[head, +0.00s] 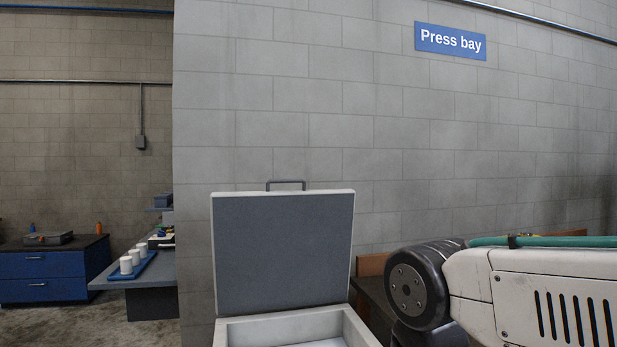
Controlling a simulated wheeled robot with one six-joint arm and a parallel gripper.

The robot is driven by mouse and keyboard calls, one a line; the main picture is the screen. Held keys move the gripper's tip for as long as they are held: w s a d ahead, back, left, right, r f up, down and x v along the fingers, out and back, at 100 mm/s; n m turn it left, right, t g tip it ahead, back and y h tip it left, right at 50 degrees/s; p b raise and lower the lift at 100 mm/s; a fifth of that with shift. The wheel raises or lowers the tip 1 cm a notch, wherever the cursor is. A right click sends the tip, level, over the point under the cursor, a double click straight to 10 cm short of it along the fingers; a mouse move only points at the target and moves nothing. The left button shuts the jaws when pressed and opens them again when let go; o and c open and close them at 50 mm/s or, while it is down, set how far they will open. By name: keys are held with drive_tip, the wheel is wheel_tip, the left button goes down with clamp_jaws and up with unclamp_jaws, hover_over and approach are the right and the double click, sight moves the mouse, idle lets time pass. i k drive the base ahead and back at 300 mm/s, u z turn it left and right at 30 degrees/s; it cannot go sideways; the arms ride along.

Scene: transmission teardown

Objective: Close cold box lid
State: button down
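The cold box (280,330) stands at the bottom middle of the head view, with only its pale upper rim and part of its inside showing. Its lid (283,255) is open and stands nearly upright at the back of the box. The lid's grey inner face is towards me, with a pale edge around it. A dark grey handle (286,182) shows at the lid's top edge. My gripper is not in view; only links of my arm show at the lower right, to the right of the box.
A block wall with a "Press bay" sign (450,41) rises behind the box. At the left, a grey bench (150,268) carries a blue tray with white cylinders. A blue cabinet (40,277) stands farther left. Open floor (95,325) shows at the lower left.

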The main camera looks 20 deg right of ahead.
sight(276, 249)
drive_tip(key=z, duration=0.8)
drive_tip(key=i, duration=0.75)
drive_tip(key=u, duration=0.05)
